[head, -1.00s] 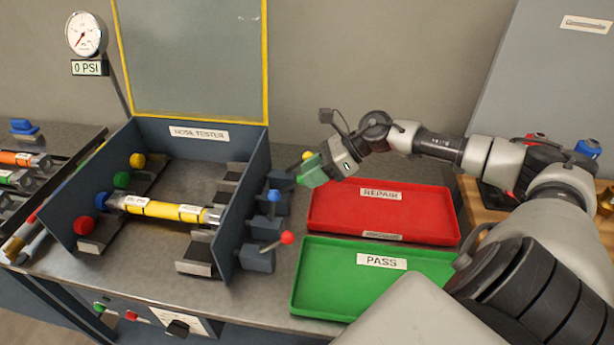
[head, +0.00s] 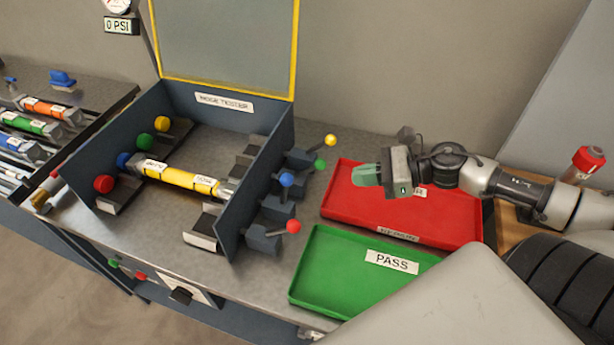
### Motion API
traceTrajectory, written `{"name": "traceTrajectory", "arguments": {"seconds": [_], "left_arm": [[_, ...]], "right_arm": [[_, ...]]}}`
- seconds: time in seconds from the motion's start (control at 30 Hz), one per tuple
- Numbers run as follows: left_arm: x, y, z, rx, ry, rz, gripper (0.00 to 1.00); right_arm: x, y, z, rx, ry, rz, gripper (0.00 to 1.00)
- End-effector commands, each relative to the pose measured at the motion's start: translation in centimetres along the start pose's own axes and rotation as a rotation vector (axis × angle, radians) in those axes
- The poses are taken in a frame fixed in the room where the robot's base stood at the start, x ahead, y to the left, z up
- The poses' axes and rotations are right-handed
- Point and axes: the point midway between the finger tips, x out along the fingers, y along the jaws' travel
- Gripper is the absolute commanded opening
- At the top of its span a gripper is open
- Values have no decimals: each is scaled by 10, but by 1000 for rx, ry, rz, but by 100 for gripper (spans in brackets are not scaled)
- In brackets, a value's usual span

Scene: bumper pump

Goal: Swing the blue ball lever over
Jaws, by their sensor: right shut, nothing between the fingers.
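The blue ball lever (head: 286,180) stands on the right outer side of the hose tester box (head: 173,92), its ball raised above a dark block. It is between the green ball lever (head: 319,164) behind and the red ball lever (head: 292,227) in front. A yellow hose (head: 181,177) lies inside the tester, its left end at the blue knob (head: 124,161). My right gripper (head: 366,175) is shut and empty, its green fingers pointing left over the red tray, apart from the levers and to the right of them. My left gripper is out of view.
The yellow ball lever (head: 330,141) is farthest back in the lever row. The red repair tray (head: 455,232) and green pass tray (head: 322,268) lie right of the levers. A rack of hoses (head: 100,105) is at left. The tester's lid stands open.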

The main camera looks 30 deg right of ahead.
Motion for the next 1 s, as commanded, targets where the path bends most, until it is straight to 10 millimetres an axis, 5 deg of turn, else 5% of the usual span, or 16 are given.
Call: {"name": "traceTrajectory", "arguments": {"seconds": [0.53,1.0], "left_arm": [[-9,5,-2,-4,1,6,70],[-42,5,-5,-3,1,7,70]], "right_arm": [[61,-1,4,-3,-2,-1,0],[118,0,13,2,0,-1,0]]}}
